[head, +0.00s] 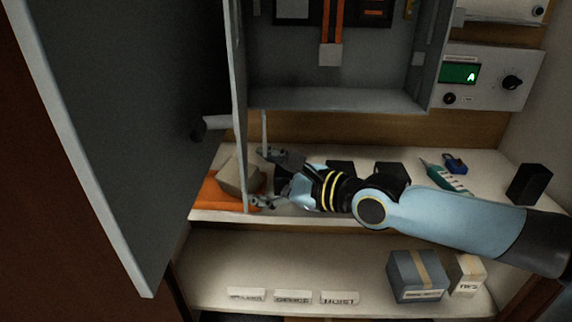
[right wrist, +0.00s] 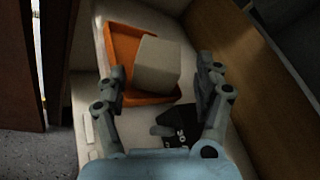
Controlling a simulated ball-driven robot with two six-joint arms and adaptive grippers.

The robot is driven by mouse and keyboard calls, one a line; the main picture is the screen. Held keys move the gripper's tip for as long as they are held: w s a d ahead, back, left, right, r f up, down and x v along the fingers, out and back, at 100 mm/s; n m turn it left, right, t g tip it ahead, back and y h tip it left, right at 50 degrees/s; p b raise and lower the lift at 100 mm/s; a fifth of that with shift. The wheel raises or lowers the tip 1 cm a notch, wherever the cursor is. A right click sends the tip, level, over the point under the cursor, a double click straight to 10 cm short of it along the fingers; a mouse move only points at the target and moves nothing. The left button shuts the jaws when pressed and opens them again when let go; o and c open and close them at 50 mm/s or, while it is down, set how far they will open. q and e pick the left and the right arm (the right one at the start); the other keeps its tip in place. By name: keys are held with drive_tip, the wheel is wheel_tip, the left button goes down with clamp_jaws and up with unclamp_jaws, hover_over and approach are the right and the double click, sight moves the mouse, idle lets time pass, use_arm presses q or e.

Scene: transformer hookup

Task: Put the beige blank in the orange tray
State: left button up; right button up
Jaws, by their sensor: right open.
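The beige blank (head: 236,178) is a blocky piece at the shelf's left, partly hidden by the grey door edge in the head view. The orange tray (head: 207,196) lies under and around it. In the right wrist view the blank (right wrist: 157,66) rests in the tray (right wrist: 121,42), looking tilted and near its right side; I cannot tell whether it lies flat on the floor. My right gripper (head: 260,178) is open, its fingers on either side of the blank's near end, with visible gaps. My left gripper is not in view.
The open grey cabinet door (head: 240,110) stands close to my right gripper. A dark labelled item (right wrist: 178,138) lies between the gripper's fingers and wrist. A teal tool (head: 445,178) and a black box (head: 529,184) are further right. A blue-grey box (head: 416,277) stands on the lower shelf.

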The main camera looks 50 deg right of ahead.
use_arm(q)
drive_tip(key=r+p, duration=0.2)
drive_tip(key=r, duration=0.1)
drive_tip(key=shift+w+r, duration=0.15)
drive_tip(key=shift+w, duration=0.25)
use_arm(e)
drive_tip(key=v, duration=0.6)
drive_tip(key=shift+s, duration=0.35)
drive_tip(key=shift+r, duration=0.1)
